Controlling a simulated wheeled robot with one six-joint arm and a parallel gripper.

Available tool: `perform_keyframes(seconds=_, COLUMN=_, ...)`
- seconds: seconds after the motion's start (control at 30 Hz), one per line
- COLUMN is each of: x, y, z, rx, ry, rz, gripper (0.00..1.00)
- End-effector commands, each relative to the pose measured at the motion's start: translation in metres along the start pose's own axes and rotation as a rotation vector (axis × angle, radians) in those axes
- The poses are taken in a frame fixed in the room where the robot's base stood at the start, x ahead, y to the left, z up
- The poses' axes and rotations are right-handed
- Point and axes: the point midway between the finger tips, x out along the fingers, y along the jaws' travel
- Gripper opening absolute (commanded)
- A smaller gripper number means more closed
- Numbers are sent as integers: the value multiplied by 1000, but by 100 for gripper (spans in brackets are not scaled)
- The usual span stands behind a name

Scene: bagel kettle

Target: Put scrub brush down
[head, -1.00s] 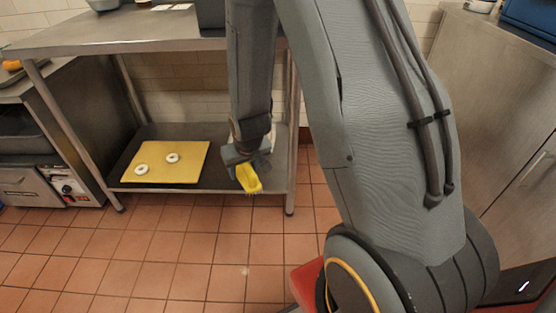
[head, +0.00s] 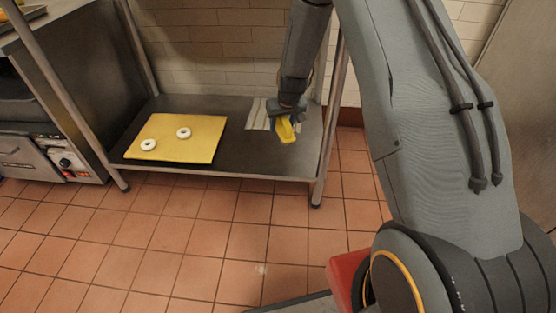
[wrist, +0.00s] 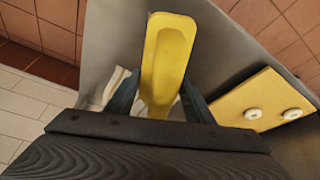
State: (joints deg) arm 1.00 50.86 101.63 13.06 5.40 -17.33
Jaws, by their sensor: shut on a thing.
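The yellow scrub brush (head: 286,131) is in my gripper (head: 287,112), above the right part of the lower metal shelf (head: 240,150). In the wrist view the brush (wrist: 167,55) points away from my gripper (wrist: 160,105), with a finger on either side of it. My gripper is shut on it. Whether the brush touches the shelf is hard to tell. A striped cloth (head: 258,114) lies on the shelf just left of my gripper, and it is partly hidden behind the fingers in the wrist view.
A yellow board (head: 178,140) with two white rings, one (head: 148,145) and another (head: 184,132), lies on the left of the shelf. A shelf leg (head: 328,130) stands close to the right of my gripper. Bare shelf lies between board and cloth.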

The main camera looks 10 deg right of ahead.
Motion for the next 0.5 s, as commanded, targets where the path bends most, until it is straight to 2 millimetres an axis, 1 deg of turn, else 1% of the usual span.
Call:
perform_keyframes(seconds=0.03, x=19, y=0, z=-7, rx=-3, ry=2, rz=-4, gripper=30)
perform_keyframes(seconds=0.1, x=32, y=-1, z=-14, rx=-9, ry=2, rz=-9, gripper=30)
perform_keyframes(seconds=0.23, x=45, y=-2, z=-22, rx=-15, ry=3, rz=-16, gripper=30)
perform_keyframes(seconds=0.37, x=62, y=-3, z=-18, rx=-17, ry=1, rz=-18, gripper=30)
perform_keyframes(seconds=0.5, x=86, y=-4, z=-8, rx=-17, ry=2, rz=-19, gripper=30)
